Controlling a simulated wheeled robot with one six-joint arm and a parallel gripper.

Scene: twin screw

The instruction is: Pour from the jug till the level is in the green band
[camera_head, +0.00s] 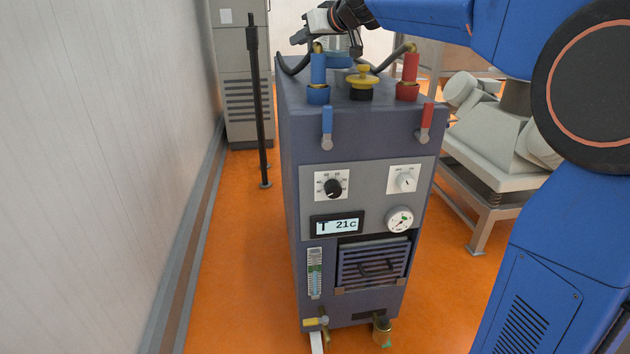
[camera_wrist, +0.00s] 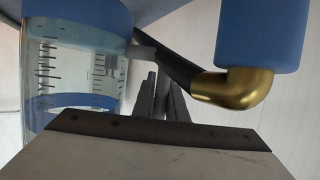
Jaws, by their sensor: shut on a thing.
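The clear jug (camera_head: 341,44), with blue at its base, is at the back of the machine's top in the head view. In the wrist view the jug (camera_wrist: 80,65) fills the left side, with dark scale marks and blue bands. My gripper (camera_head: 322,24) is shut on the jug; the exact grip is partly hidden. Its dark fingers (camera_wrist: 160,98) reach beside the jug wall in the wrist view. The level gauge (camera_head: 315,272) is a narrow upright strip on the lower left front, with a blue column and a small greenish part. Its exact level is too small to tell.
A yellow-and-black cap (camera_head: 362,83) sits on top between a blue hose fitting (camera_head: 318,70) and a red one (camera_head: 410,68). A brass elbow (camera_wrist: 235,88) is close right of my fingers. A black post (camera_head: 258,110) stands left; a grey table (camera_head: 480,185) stands right.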

